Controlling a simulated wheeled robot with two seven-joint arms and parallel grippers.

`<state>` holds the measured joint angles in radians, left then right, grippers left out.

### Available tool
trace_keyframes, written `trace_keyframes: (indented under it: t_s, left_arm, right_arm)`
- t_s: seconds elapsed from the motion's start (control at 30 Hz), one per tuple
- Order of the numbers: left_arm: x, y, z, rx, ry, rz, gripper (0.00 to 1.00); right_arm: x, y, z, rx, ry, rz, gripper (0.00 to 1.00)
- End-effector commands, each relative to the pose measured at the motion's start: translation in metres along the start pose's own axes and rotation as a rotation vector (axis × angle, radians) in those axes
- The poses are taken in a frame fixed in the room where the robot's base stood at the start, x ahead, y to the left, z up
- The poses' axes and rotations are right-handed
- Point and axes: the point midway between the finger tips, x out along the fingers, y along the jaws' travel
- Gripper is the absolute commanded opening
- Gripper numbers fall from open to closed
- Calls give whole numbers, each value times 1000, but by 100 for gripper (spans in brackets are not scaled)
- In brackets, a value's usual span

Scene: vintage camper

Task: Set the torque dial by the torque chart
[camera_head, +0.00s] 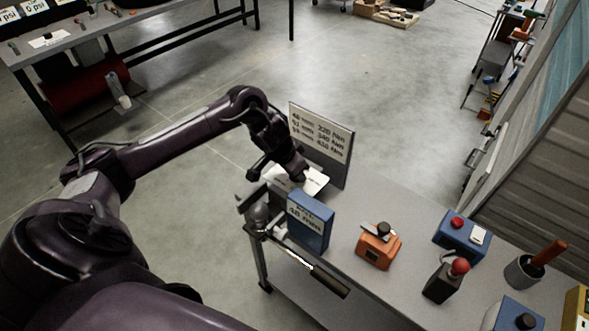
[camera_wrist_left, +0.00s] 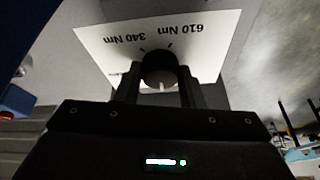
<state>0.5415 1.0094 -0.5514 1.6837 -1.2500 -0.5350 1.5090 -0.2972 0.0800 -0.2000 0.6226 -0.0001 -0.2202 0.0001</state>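The torque chart (camera_head: 320,131) is an upright white board at the back of the bench; it lists mm sizes beside Nm values, apparently 220, 340 and 610 Nm. A blue box (camera_head: 310,222) in front has a white label that seems to read 46 or 48 mm. The white dial plate (camera_head: 314,182) lies by the chart, partly hidden by my arm. In the left wrist view the dial plate (camera_wrist_left: 205,42) shows 340 Nm and 610 Nm. My left gripper (camera_wrist_left: 160,78) has its fingers close on both sides of the black dial knob (camera_wrist_left: 158,64), seemingly gripping it. My right gripper is out of view.
On the bench (camera_head: 395,205) stand an orange device (camera_head: 379,246), a black device with a red ball (camera_head: 445,280), a blue box with a red button (camera_head: 461,232) and a cup with a wooden handle (camera_head: 525,270). A second workbench (camera_head: 130,22) stands at the far left. The floor between is clear.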

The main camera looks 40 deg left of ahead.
Motion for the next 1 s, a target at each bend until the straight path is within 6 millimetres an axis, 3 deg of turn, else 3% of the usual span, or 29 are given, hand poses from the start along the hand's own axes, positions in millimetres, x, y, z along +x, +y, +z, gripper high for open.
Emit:
trace_keyframes:
  t_s: [0.03, 0.17, 0.57, 1.0]
  left_arm:
    - [0, 0, 0, 0, 0, -1, 28]
    - [0, 0, 0, 0, 0, -1, 12]
    - [-1, -2, 0, 79, 5, 32, 12]
    - [-1, -5, -2, 420, 26, 174, 12]
  right_arm:
    - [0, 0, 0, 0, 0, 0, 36]
    - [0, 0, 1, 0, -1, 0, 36]
    - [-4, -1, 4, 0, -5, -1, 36]
    - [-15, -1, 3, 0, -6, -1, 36]
